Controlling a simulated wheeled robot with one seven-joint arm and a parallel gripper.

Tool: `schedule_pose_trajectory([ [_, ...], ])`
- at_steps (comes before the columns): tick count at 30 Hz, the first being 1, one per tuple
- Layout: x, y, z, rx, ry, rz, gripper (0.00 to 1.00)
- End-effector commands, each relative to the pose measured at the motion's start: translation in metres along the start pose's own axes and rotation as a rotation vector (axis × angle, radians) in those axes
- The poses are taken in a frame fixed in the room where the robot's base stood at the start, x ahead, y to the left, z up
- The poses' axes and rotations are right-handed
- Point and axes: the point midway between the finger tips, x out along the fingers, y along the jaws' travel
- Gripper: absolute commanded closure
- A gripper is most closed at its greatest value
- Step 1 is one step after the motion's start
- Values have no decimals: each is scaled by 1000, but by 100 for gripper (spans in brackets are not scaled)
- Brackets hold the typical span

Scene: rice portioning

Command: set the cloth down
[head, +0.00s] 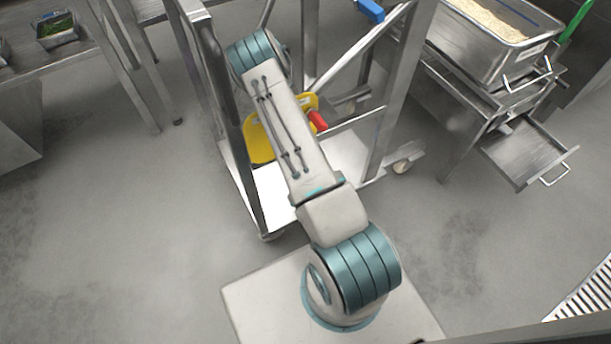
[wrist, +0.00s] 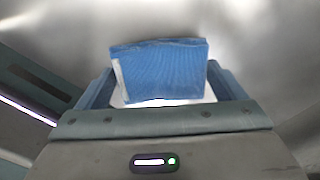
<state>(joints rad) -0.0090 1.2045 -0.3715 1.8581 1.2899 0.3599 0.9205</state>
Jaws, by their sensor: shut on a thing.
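The blue cloth (wrist: 160,68) shows in the wrist view as a folded, ribbed block with a pale strip along its left edge. My gripper (wrist: 162,88) is shut on it, with a finger at each side of the cloth. Behind the cloth is a blurred, pale grey surface; I cannot tell whether the cloth touches it. In the head view my arm reaches up past the cart and its end is out of sight, so neither gripper nor held cloth can be made out there.
A metal cart frame (head: 376,140) stands around my arm, with a yellow item (head: 260,143) low inside it. A blue object (head: 370,10) is at the top edge. At right, a rice pan (head: 490,50) sits above an open drawer (head: 527,152). Floor at left is clear.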

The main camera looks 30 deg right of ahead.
Motion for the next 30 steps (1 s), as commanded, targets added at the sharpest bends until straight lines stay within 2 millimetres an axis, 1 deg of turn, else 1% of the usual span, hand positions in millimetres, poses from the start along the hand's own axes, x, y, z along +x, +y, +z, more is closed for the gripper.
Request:
schedule_pose_trajectory([
  [1,14,0,0,1,1,1,31],
  [3,23,0,-1,0,1,1,31],
  [5,25,0,0,0,0,0,31],
  [11,23,0,0,0,0,0,31],
  [15,28,0,0,0,0,0,31],
  [16,27,0,0,0,0,0,7],
  [17,26,0,0,0,0,0,0],
  [25,26,0,0,0,0,0,0],
  [30,18,0,0,0,0,-1,0],
])
